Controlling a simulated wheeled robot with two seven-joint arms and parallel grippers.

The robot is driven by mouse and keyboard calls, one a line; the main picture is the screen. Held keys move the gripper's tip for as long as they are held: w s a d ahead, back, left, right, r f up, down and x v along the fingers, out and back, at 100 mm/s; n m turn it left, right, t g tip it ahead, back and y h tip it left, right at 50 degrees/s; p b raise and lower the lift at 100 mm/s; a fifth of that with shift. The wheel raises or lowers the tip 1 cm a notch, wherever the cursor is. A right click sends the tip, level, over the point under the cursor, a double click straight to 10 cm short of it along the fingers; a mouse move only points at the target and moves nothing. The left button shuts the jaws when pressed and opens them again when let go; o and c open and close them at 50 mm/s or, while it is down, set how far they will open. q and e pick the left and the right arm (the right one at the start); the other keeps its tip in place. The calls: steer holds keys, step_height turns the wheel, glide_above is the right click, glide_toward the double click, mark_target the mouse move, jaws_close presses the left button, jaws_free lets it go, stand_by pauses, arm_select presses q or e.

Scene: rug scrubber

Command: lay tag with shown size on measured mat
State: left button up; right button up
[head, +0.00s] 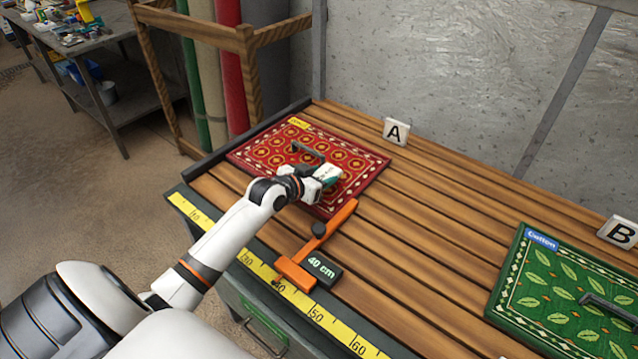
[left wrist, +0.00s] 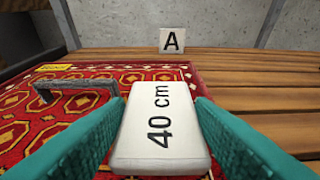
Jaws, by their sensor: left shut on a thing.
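My left gripper (head: 327,178) is over the lower right part of the red patterned mat (head: 246,154), by the block marked A. In the left wrist view its teal fingers (left wrist: 160,135) are shut on a white tag (left wrist: 160,118) reading "40 cm". I cannot tell whether the tag touches the mat. The red mat (left wrist: 28,112) has a dark handle and a yellow label. An orange measuring slide (head: 330,228) stands just off the mat's near right side, its display (head: 321,267) showing 40 cm. My right gripper is out of view.
A yellow ruler (head: 257,268) runs along the table's near edge. A green leaf-patterned mat (head: 545,290) labelled Cotton lies at right by block B (head: 618,232). Block A (head: 396,131) stands behind the red mat. Bare slats lie between the mats.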

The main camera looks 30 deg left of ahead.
arm_select(q)
step_height(320, 180, down, 4)
steer(key=shift+r, duration=0.15)
steer(key=o, duration=0.9)
steer(key=shift+o, duration=0.2)
steer(key=shift+r, duration=0.15)
steer(key=shift+s, duration=0.4)
steer(key=v, duration=1.1)
steer(key=shift+s+r, duration=0.1)
steer(key=shift+r, duration=0.05)
